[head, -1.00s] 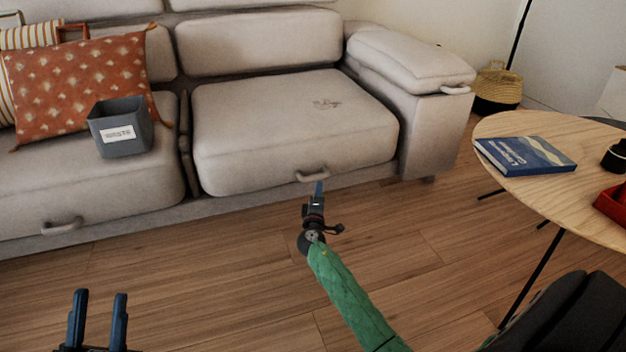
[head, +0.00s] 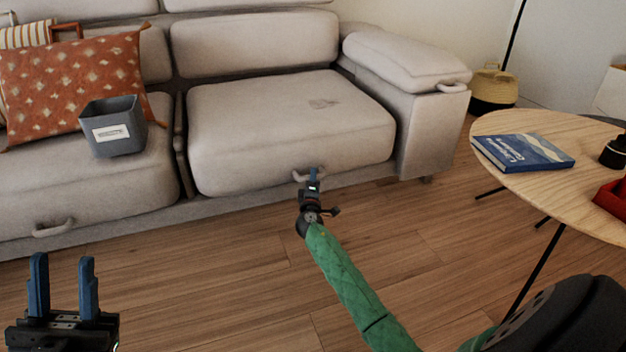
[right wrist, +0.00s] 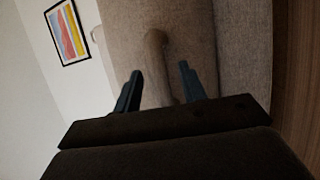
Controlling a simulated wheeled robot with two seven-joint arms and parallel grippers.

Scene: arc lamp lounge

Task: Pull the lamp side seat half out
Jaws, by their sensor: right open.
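The lamp side seat (head: 285,120) is the beige sofa cushion nearest the lamp pole, with a dark mark on top. Its front handle (head: 302,176) is a pale curved bar low on the front face. My right gripper (head: 314,174) is at the right part of this handle, its fingers partly hiding it. In the right wrist view the handle (right wrist: 156,60) stands between the two fingers of the open gripper (right wrist: 160,75); I cannot tell whether they touch it. My left gripper (head: 63,262) is open and empty, low at the left over the floor.
A grey bin (head: 112,127) and an orange cushion (head: 75,80) are on the left seat, which has its own handle (head: 53,228). A round table (head: 560,195) with a blue book (head: 523,152) stands at right. The wood floor before the seat is clear.

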